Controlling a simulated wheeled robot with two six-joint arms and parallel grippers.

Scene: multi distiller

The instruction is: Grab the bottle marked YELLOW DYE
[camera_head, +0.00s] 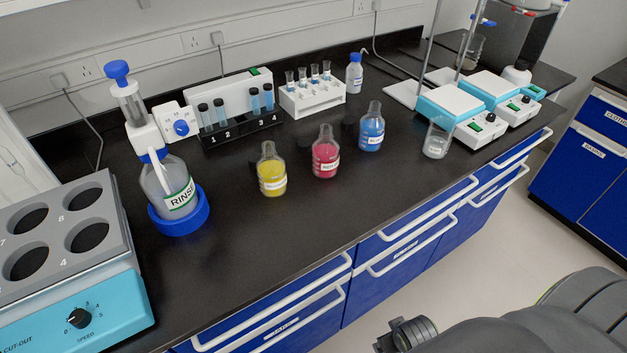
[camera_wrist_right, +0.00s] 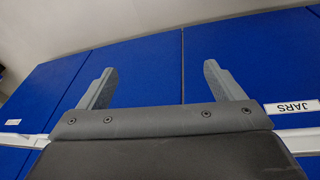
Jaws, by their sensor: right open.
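The bottle with yellow liquid (camera_head: 272,173) stands upright on the black bench in the head view, left of the bottle with red liquid (camera_head: 325,157) and the bottle with blue liquid (camera_head: 371,131). It carries a white label, too small to read, and has an open-looking neck. My right gripper (camera_wrist_right: 162,88) is open and empty in the right wrist view, its two fingers apart in front of blue cabinet doors. In the head view only part of my right arm shows at the bottom right, away from the bottles. My left gripper is not in view.
A RINSE bottle (camera_head: 174,190) stands in a blue ring left of the yellow bottle. Tube racks (camera_head: 312,97) stand behind, and a beaker (camera_head: 437,139) and hot plates (camera_head: 450,103) to the right. The bench in front of the bottles is clear. Drawer handles (camera_head: 415,210) stick out below.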

